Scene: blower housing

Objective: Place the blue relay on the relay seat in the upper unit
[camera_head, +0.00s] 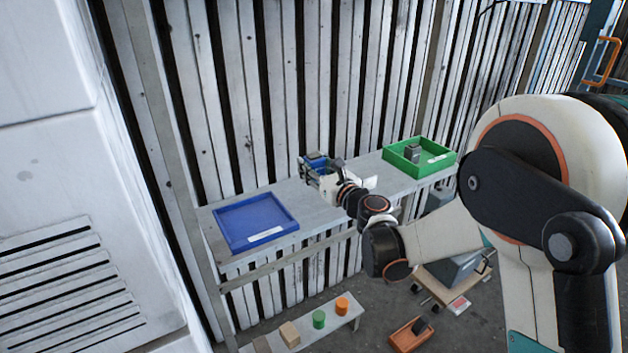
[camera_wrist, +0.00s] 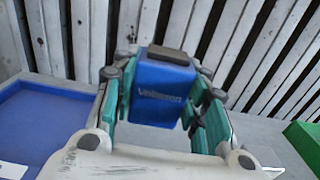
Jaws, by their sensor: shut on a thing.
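The blue relay (camera_wrist: 160,88) has a dark top and pale lettering on its face. My gripper (camera_wrist: 158,100) is shut on it, with a green-padded finger on each side in the wrist view. In the head view my gripper (camera_head: 322,170) is over the middle of the shelf, between the blue tray and the green tray, and the blue relay (camera_head: 316,160) shows at its end. I cannot tell from these views whether the relay touches the shelf. The relay seat and the upper unit cannot be made out in either view.
A grey shelf (camera_head: 358,172) runs along the slatted wall. An empty blue tray (camera_head: 240,232) is on its left, and a green tray (camera_head: 440,168) with a grey block (camera_head: 413,152) is on its right. A low bench below holds several small parts. A large white cabinet (camera_head: 60,200) stands at left.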

